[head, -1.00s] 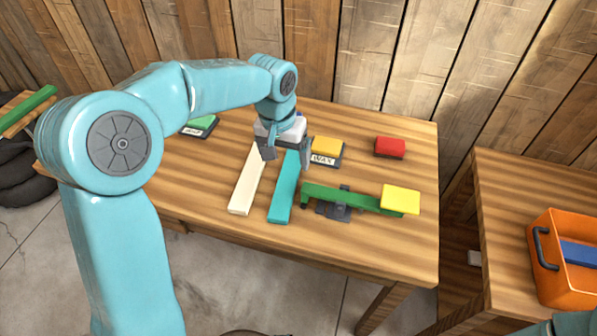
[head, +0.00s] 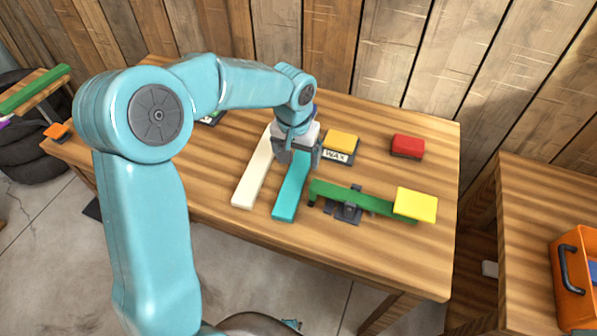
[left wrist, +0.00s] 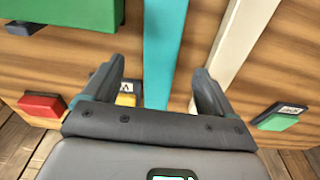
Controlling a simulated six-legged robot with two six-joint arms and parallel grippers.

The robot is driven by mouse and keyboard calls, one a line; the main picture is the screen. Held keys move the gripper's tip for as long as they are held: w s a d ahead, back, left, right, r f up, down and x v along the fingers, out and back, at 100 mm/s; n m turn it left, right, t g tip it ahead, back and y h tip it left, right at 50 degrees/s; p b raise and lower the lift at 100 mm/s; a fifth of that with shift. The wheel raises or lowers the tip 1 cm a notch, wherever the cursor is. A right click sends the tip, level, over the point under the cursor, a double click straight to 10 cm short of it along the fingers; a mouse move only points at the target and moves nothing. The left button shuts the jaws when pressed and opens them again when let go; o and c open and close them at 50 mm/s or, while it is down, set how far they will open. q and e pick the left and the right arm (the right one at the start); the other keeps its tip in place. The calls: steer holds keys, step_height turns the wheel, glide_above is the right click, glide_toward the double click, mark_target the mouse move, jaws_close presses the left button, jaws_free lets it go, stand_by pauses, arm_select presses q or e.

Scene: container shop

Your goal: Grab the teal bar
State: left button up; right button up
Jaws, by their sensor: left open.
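The teal bar (head: 291,195) lies flat on the wooden table, its near end toward the front edge. My left gripper (head: 298,158) is open over the bar's far part and hides that end. In the left wrist view the teal bar (left wrist: 165,40) runs between the two spread fingers of the left gripper (left wrist: 158,72), with a gap on each side. I cannot tell how high the fingertips are above it. My right gripper is not in view.
A cream bar (head: 253,180) lies close to the left of the teal bar. To the right stands a green beam (head: 360,198) on a dark stand, with a yellow block (head: 415,204) at its end. A yellow WAX block (head: 341,141) and a red block (head: 407,146) lie behind.

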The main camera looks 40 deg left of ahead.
mark_target(298, 170)
arm_select(q)
steer(key=f, duration=0.6)
steer(key=shift+w+a, duration=0.2)
steer(key=shift+w, duration=0.2)
steer(key=shift+r, duration=0.15)
steer(key=c, duration=1.3)
